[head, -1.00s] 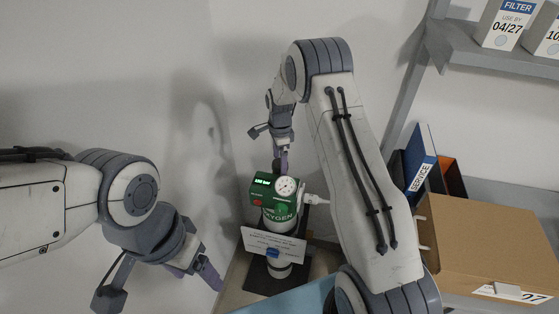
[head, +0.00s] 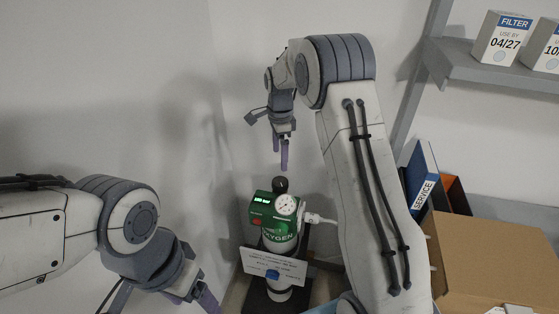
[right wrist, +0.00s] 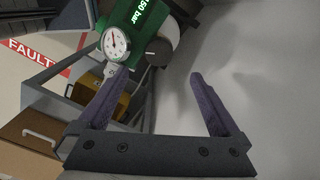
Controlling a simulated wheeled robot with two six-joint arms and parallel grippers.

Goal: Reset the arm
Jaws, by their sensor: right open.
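My right gripper (head: 284,158) hangs fingers-down above the oxygen cylinder, apart from it. In the right wrist view its two fingers (right wrist: 157,80) are spread with nothing between them. The cylinder (head: 280,245) stands upright with a green regulator (head: 274,207), a round white gauge and a black knob (head: 281,185) on top. In the right wrist view the green regulator (right wrist: 137,20) reads 150 bar and lies beyond the left finger. My left gripper (head: 195,293) is at the bottom of the head view, partly cut off, and its opening is unclear.
A white card (head: 273,266) hangs in front of the cylinder. A cardboard box (head: 495,255), a blue service binder (head: 422,177) and a shelf (head: 490,66) with filter boxes (head: 502,38) are at the right. Bare wall is behind. A FAULT sign (right wrist: 38,58) shows in the right wrist view.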

